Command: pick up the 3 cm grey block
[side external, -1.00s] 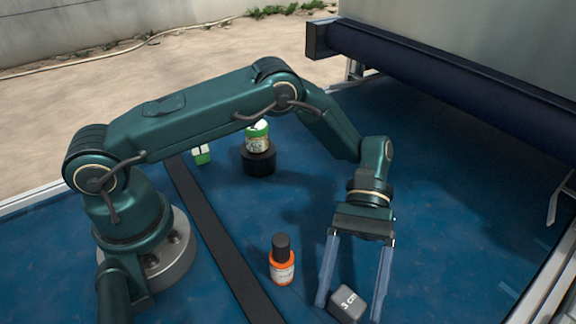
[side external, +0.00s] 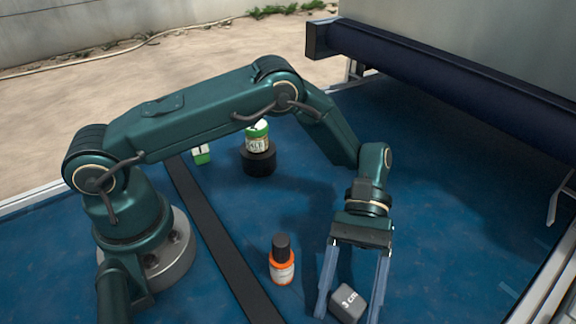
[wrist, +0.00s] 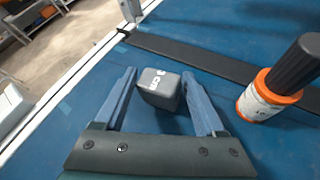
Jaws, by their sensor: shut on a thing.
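The grey block (side external: 347,302), marked "3 cm" in white, sits on the blue surface near the bottom of the side view. It also shows in the wrist view (wrist: 160,92), between the two fingers. My gripper (side external: 346,317) points down with a blue finger on either side of the block and is shut on it. In the wrist view my gripper (wrist: 159,71) has its right finger against the block. The left finger's contact is not clear there. The block appears to rest on the surface, and its lower edge is partly hidden.
An orange bottle with a black cap (side external: 282,262) stands close left of the gripper. A green-lidded jar (side external: 257,138) stands on a black round base (side external: 259,162) farther back. A dark strip (side external: 222,240) crosses the blue surface (side external: 450,200), which is clear to the right.

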